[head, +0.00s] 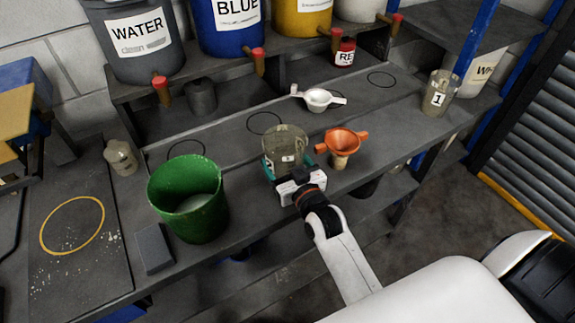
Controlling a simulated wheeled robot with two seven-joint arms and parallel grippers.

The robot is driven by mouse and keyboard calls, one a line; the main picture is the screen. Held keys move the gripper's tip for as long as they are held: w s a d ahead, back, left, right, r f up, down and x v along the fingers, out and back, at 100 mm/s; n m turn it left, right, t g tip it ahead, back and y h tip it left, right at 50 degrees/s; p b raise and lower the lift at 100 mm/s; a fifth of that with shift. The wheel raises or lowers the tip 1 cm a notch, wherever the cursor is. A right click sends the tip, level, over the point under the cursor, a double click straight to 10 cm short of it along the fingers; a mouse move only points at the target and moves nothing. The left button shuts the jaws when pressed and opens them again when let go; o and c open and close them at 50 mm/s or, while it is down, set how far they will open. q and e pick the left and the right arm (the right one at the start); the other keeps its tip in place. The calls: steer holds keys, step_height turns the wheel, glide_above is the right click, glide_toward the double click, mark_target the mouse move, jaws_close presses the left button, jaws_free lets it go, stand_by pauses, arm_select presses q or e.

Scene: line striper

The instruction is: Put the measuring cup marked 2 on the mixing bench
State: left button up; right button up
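A clear, smoky measuring cup (286,142) stands upright near the front edge of the long grey bench (225,150), in the middle of the head view. It carries small pale labels, and the number is too small to read surely. My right gripper (291,178) is at the near side of this cup, with its fingers at the cup's lower part. I cannot tell whether they are closed on it. A second clear cup (439,95), marked 1, stands at the bench's right end. Which surface is the mixing bench is not marked. My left gripper is out of view.
A green bucket (187,205) and a grey block (154,247) are left of the cup. An orange funnel (342,140) is close on its right, and a white strainer-like piece (318,98) behind. A dark surface with a yellow ring (72,200) at far left is clear.

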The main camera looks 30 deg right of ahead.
step_height(320, 180, down, 2)
steer(key=shift+f, duration=0.1)
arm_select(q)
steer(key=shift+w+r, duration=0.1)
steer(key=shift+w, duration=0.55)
arm_select(e)
steer(key=shift+f, duration=0.1)
steer(key=o, duration=1.3)
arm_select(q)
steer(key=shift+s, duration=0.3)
